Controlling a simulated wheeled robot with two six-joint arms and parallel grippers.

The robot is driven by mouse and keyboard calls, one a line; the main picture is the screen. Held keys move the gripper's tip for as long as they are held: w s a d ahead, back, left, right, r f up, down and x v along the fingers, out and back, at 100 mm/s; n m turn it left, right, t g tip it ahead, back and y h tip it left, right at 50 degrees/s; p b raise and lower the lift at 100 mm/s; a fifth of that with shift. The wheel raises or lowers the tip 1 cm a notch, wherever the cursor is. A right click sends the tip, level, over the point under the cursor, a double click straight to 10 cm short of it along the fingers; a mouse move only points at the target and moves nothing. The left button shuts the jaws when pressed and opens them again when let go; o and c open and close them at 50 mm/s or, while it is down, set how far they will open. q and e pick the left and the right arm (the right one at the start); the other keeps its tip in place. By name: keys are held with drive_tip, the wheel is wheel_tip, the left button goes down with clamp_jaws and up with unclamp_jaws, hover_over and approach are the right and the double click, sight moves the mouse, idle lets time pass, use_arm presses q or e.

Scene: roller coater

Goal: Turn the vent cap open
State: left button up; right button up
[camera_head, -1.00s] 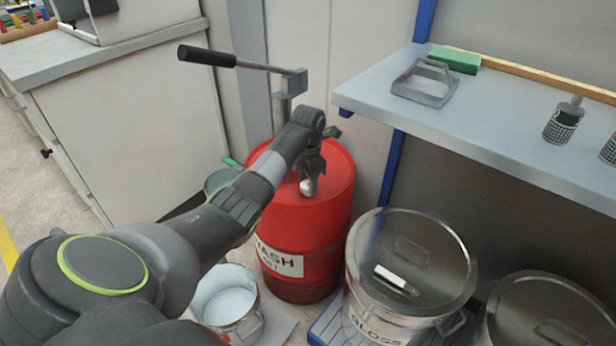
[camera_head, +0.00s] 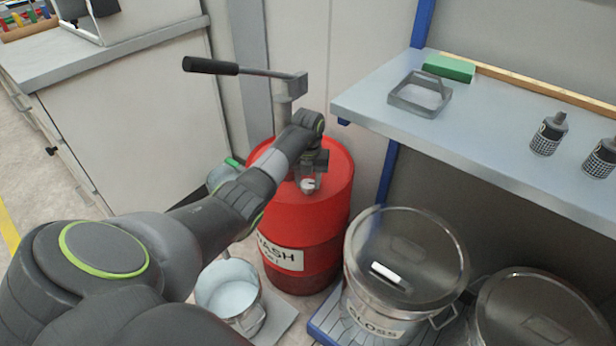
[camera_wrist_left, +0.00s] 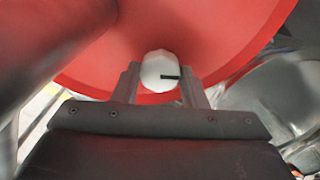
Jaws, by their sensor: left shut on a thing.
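The vent cap is a small white round knob (camera_wrist_left: 160,71) with a black line mark on top, on the lid of the red drum (camera_head: 335,185). In the left wrist view the line points to the right, towards one finger. In the head view the cap (camera_head: 308,184) is partly hidden by my left gripper (camera_head: 308,188), which reaches down to the lid. In the left wrist view my left gripper (camera_wrist_left: 160,88) has one finger on each side of the cap and is shut on it. My right gripper is not in view.
A hand pump with a long black handle (camera_head: 210,66) rises from the drum behind my arm. A lidded metal can (camera_head: 405,255) stands to the right of the drum, an open pail (camera_head: 232,290) in front. A shelf (camera_head: 470,135) juts out at right.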

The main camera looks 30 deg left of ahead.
use_arm(q)
drive_tip(key=shift+n+p, duration=0.6)
drive_tip(key=shift+n, duration=1.4)
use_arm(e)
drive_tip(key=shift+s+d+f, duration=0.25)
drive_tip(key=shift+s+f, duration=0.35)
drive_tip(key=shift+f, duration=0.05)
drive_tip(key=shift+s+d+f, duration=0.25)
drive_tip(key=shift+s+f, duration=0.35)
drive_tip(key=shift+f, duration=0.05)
use_arm(q)
drive_tip(key=o, duration=1)
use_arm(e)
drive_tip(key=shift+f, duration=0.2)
